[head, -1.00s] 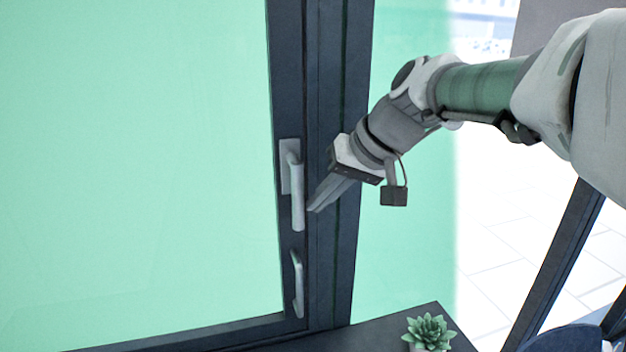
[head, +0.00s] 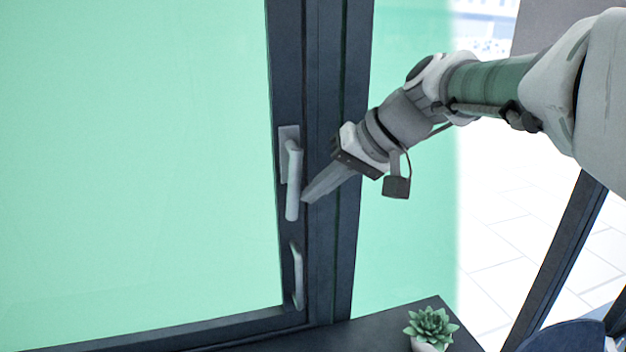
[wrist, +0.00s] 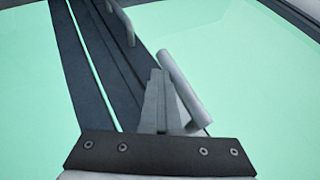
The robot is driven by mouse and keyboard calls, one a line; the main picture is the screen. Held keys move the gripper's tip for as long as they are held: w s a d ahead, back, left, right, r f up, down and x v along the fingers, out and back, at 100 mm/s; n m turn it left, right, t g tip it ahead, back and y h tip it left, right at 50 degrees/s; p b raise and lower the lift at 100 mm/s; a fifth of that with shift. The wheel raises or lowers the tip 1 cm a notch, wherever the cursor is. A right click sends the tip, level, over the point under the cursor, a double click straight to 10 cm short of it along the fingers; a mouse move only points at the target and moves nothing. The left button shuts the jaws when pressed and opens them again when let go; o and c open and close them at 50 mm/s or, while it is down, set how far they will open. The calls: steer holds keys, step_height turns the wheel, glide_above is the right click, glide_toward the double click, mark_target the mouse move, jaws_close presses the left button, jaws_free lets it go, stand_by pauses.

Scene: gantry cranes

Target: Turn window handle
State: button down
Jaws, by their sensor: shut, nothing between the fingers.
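The window handle (head: 293,182) is a light grey lever on a plate on the dark window frame. In the head view it points down, its lower end leaning slightly left. In the wrist view the handle (wrist: 183,88) shows as a grey bar just right of the fingers. My gripper (head: 305,200) is shut and empty. Its fingertips are at the right side of the handle's lower part, touching it or very close; I cannot tell which. In the wrist view the shut fingers (wrist: 158,75) lie beside the handle, not around it.
A second, smaller pull handle (head: 297,275) is lower on the same frame. A potted succulent (head: 431,327) stands on the dark sill (head: 375,335) at the bottom. Green glass panes (head: 140,160) lie on both sides of the frame post.

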mark_target(288, 200)
steer(key=y+b, duration=0.1)
steer(key=b, duration=0.1)
steer(key=a+f+y+b, duration=0.1)
steer(key=a+m+y+b, duration=0.1)
steer(key=b, duration=0.1)
steer(key=shift+s+f+g+y+b, duration=0.2)
steer(key=shift+s+g+y+b, duration=0.05)
steer(key=shift+g+y+b, duration=0.15)
steer(key=a+y+b, duration=0.1)
steer(key=y+b, duration=0.1)
steer(key=b, duration=0.1)
steer(key=a+m+y+b, duration=0.1)
steer(key=y+b, duration=0.1)
steer(key=b, duration=0.1)
steer(key=shift+s+a+r+m, duration=0.15)
steer(key=shift+s+m, duration=0.15)
steer(key=shift+s, duration=0.05)
steer(key=shift+s+a+r+m+t+y+b, duration=0.25)
steer(key=shift+a+r+m+y+b, duration=0.35)
steer(key=shift+y+b, duration=0.6)
steer(key=shift+s+a+r+m+t+y+b, duration=0.1)
steer(key=shift+a+r+m+t+y+b, duration=0.45)
steer(key=shift+b, duration=1)
steer(key=shift+s+a+r+m+t+y+b, duration=0.15)
steer(key=shift+a+r+m+y+b, duration=0.4)
steer(key=shift+y+b, duration=0.75)
steer(key=shift+d+r, duration=0.1)
